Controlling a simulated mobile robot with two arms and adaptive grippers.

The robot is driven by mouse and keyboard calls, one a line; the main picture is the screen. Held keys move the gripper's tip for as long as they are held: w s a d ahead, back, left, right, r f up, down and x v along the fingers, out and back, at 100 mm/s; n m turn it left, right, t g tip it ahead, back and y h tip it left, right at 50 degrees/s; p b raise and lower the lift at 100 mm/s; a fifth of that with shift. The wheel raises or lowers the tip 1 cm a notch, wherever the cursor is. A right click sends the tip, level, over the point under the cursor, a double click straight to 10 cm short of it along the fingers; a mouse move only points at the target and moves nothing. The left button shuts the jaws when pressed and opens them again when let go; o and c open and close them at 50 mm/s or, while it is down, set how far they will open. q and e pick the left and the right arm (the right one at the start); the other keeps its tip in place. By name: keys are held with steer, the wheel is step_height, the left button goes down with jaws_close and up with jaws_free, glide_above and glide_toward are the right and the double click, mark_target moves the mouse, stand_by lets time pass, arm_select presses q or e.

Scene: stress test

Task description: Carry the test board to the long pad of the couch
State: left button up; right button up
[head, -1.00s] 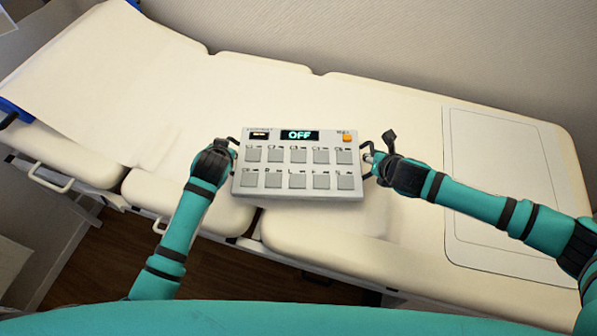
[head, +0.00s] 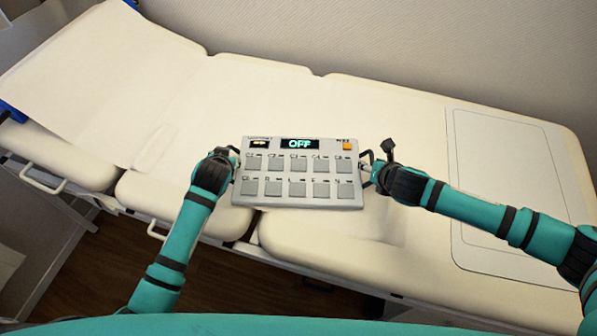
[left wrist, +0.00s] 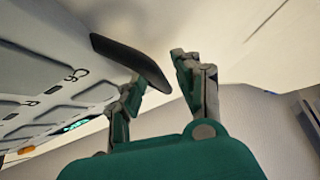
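The test board (head: 297,205) is a grey panel with several square keys, an orange button and a lit display reading OFF. It is over the couch, around the joint between a short middle pad (head: 170,212) and the long pad (head: 410,262) on the right. I cannot tell whether its underside touches the couch. My left gripper (head: 232,162) is at the board's left handle.
A paper sheet (head: 100,75) covers the couch's left part. A flat outlined panel (head: 510,190) lies on the right end of the long pad. The wall (head: 420,45) runs along the far side. White metal handles (head: 42,183) stick out at the near left edge.

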steer(key=shift+d, duration=0.15)
steer(key=shift+s+r, duration=0.1)
arm_select(q)
steer(key=v, duration=1.2)
arm_select(e)
steer(key=v, duration=1.1)
steer(key=shift+s+r, duration=0.25)
steer(key=shift+s, duration=0.05)
arm_select(q)
steer(key=shift+a, duration=0.1)
